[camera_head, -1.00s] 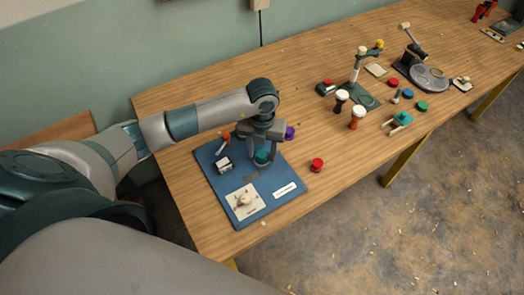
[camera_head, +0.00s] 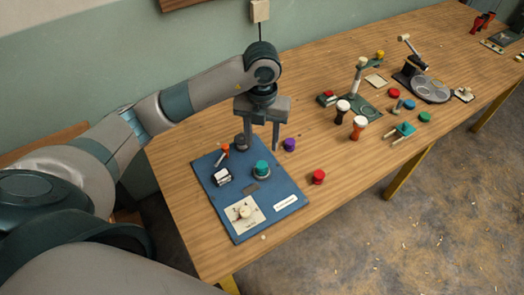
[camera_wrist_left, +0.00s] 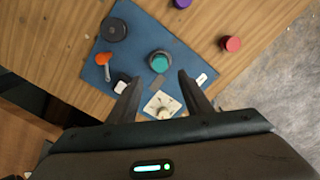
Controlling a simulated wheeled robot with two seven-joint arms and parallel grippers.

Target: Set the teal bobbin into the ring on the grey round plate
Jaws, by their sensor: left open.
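The teal bobbin (camera_head: 262,166) stands upright on the blue board, with the grey round plate (camera_head: 261,177) showing around its foot. It also shows in the left wrist view (camera_wrist_left: 159,62), encircled by a dark grey rim. The ring itself is mostly hidden under the bobbin, so I cannot tell how deep it sits. My left gripper (camera_head: 262,147) is open and empty, above and behind the bobbin, apart from it. In the left wrist view its two fingers (camera_wrist_left: 158,77) are spread with nothing between them. My right gripper is not in view.
The blue board (camera_head: 225,205) also carries a dark round disc (camera_wrist_left: 114,29), an orange-ended lever (camera_wrist_left: 103,59), a white switch block (camera_head: 221,177) and a dial card (camera_head: 240,220). A purple bobbin (camera_head: 289,145) and a red one (camera_head: 318,177) stand to the right.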

